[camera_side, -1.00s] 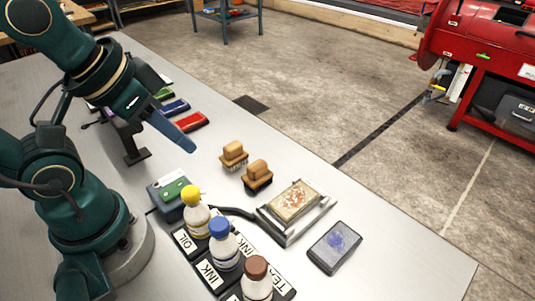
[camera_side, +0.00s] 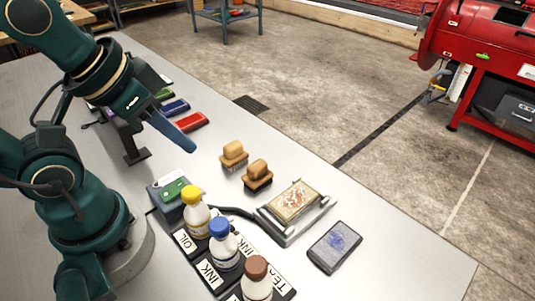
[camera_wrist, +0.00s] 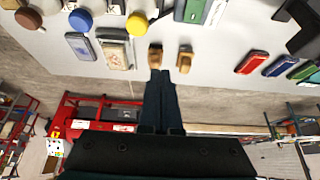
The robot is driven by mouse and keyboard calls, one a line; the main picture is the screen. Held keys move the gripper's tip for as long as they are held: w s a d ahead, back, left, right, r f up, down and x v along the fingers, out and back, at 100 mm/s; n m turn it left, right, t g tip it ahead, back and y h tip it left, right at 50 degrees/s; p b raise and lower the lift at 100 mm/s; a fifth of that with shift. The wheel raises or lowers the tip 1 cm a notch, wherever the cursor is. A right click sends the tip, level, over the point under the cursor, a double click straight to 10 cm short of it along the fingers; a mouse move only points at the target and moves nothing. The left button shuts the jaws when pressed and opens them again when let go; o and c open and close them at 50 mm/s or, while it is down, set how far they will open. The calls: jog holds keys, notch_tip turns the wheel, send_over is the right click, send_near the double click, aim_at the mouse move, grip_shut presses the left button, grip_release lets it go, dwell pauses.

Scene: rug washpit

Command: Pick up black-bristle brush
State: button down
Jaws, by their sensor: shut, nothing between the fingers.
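The black-bristle brush (camera_side: 257,176) has a wooden block handle and dark bristles and stands on the grey table. A second wooden brush (camera_side: 234,156) with paler bristles stands just behind and left of it. My gripper (camera_side: 191,147) is shut and empty, above the table to the left of both brushes. In the wrist view my gripper (camera_wrist: 159,74) points toward the two brushes. One brush (camera_wrist: 155,56) shows at its tips and the other (camera_wrist: 185,59) just to the right; bristle colour is hard to tell there.
A scale-like stand with a patterned block (camera_side: 296,201) and a dark phone-like device (camera_side: 335,246) lie to the right. Capped bottles (camera_side: 224,243) stand in a labelled rack in front. Coloured bars (camera_side: 190,122) lie behind my gripper. The table's right-hand edge is near the brushes.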

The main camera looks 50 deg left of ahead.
jog(key=shift+c, duration=1.2)
grip_release()
jog(key=g, duration=0.4)
send_over(257, 164)
notch_tip(257, 164, down, 5)
jog(key=shift+a+f, duration=0.1)
jog(key=shift+g, duration=0.8)
notch_tip(257, 164, down, 5)
jog(key=shift+f, duration=2.55)
